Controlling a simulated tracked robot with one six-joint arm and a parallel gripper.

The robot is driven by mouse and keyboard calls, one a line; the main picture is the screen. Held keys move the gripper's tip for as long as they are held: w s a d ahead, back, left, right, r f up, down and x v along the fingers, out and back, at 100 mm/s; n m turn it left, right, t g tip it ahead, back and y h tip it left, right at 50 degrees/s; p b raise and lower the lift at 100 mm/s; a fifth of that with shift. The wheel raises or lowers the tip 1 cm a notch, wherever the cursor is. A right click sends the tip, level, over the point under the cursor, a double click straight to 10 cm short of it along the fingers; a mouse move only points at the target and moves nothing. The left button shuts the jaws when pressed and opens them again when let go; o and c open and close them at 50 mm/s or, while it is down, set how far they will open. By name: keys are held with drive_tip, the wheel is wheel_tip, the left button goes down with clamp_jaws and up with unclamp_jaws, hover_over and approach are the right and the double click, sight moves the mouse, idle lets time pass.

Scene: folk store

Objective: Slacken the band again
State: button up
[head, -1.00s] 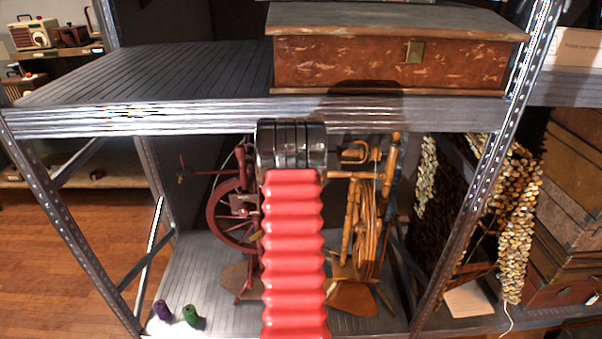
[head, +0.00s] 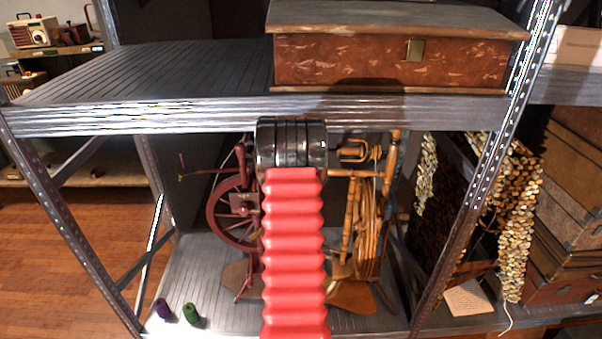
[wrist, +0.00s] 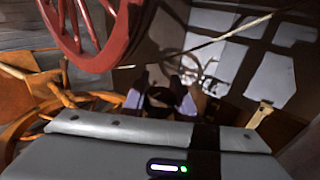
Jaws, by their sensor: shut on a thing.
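A dark red spinning wheel (head: 233,212) stands on the lower shelf in the head view, left of my arm. Its red rim (wrist: 122,50) fills the upper left of the wrist view. A pale thin cord or rod (wrist: 215,40) runs slantwise there; I cannot tell whether it is the band. An orange wooden spinning wheel (head: 368,235) stands right of my arm. In the wrist view my gripper (wrist: 160,98) is shut on a small dark thing (wrist: 158,97), perhaps a knob, too dark to make out. In the head view my arm hides the gripper.
A metal shelf edge (head: 200,115) crosses above the wheels, with a brown chest (head: 390,62) on top. Purple (head: 163,309) and green (head: 191,314) spools stand at the lower shelf's front left. Upright posts and hanging shell-like strings (head: 516,220) bound the right side.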

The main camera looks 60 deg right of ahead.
drive_tip(key=o, duration=0.7)
drive_tip(key=shift+s+f, duration=0.25)
drive_tip(key=shift+f, duration=0.15)
drive_tip(key=o, duration=0.3)
drive_tip(key=shift+r, duration=0.15)
drive_tip(key=shift+o, duration=0.3)
drive_tip(key=shift+w, duration=0.1)
drive_tip(key=shift+r, duration=0.15)
drive_tip(key=v, duration=1.3)
drive_tip(key=shift+a, duration=0.4)
